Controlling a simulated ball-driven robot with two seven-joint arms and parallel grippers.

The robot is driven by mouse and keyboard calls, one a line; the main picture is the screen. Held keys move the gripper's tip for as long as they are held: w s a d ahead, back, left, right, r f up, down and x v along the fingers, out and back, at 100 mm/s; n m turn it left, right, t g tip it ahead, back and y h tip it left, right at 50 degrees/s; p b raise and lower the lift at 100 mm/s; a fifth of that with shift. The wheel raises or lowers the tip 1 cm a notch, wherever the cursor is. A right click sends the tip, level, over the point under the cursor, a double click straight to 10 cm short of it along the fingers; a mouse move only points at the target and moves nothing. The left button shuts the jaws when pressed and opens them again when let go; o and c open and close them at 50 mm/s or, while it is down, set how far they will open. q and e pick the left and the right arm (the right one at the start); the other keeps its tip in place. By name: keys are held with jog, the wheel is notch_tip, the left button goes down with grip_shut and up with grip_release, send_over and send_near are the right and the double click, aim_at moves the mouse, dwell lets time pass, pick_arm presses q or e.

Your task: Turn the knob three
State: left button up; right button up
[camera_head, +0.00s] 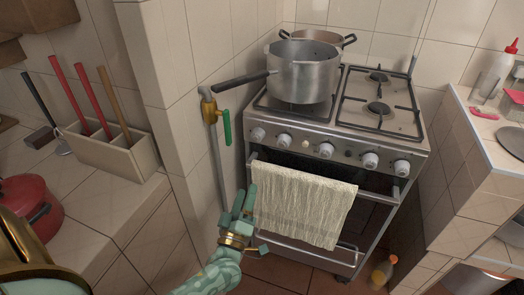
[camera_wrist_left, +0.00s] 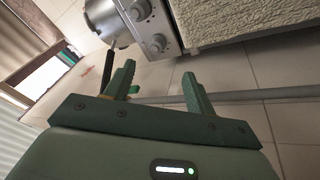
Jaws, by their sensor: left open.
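The stove (camera_head: 335,170) has a row of several round knobs along its front panel. From left to right they include a first knob (camera_head: 257,134), a second knob (camera_head: 284,140), a third large knob (camera_head: 326,150), a fourth knob (camera_head: 370,160) and one at the right end (camera_head: 402,168). No number is legible on them. My left gripper (camera_head: 246,196) is open and empty, below the panel at the left edge of the towel. In the left wrist view, the open fingers (camera_wrist_left: 158,75) have nothing between them, and two knobs (camera_wrist_left: 155,43) show beyond. My right gripper is not in view.
A cream towel (camera_head: 298,208) hangs on the oven handle. A pot (camera_head: 301,78) stands on the stove, its dark handle reaching left. A pipe with a green valve lever (camera_head: 227,127) runs beside the stove. A bottle (camera_head: 383,271) stands on the floor at right.

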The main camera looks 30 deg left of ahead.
pick_arm(q)
jog(key=m+y, duration=0.1)
jog(key=m, duration=0.4)
jog(key=m+b, duration=0.3)
send_near(256, 139)
jog(key=x, duration=0.7)
jog(key=shift+w+a, duration=0.2)
jog(key=shift+w, duration=0.2)
jog(key=shift+w+a+r, duration=0.1)
jog(key=shift+w+r, duration=0.1)
jog(key=shift+w, duration=0.15)
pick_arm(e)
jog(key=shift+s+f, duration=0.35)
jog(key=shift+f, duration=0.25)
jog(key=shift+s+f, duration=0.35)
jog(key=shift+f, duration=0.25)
